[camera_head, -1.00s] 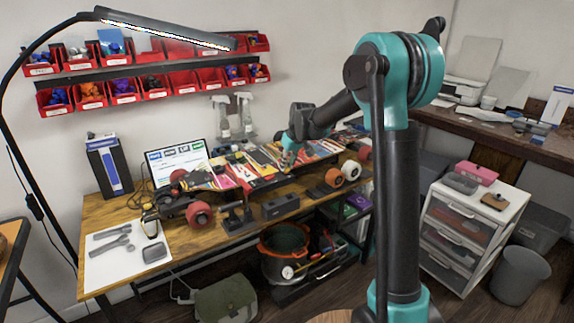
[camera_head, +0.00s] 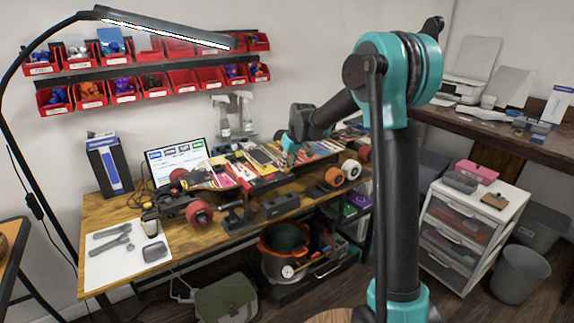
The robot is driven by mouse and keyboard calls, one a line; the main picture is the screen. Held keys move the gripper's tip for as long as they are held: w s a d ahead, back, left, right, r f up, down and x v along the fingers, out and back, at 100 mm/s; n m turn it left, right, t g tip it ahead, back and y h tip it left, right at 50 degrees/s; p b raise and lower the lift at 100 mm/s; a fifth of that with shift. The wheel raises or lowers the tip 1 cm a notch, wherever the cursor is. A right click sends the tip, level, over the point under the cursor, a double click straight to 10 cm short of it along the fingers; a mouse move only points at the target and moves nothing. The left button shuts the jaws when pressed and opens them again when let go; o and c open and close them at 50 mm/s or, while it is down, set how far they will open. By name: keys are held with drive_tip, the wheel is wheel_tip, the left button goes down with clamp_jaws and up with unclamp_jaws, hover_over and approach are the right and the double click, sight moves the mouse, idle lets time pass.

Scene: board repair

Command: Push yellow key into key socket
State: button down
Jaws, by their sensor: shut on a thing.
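My gripper (camera_head: 290,150) is at the electric skateboard (camera_head: 240,168) on the wooden workbench, over the right part of its opened deck. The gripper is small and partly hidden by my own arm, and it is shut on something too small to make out. The yellow key cannot be told apart here. The key socket cannot be made out either. Yellow and red parts (camera_head: 263,158) lie in the deck just left of the gripper.
A white sheet with tools (camera_head: 105,268) lies at the bench's left end. A lamp (camera_head: 165,27) hangs above. A drawer cabinet (camera_head: 470,215) stands at right.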

drive_tip(key=shift+f, duration=0.3)
idle(0.5)
drive_tip(key=c, duration=1)
unclamp_jaws()
drive_tip(key=shift+r, duration=0.35)
drive_tip(key=shift+r, duration=0.4)
drive_tip(key=shift+r, duration=0.3)
drive_tip(key=shift+r, duration=0.35)
drive_tip(key=shift+r, duration=0.15)
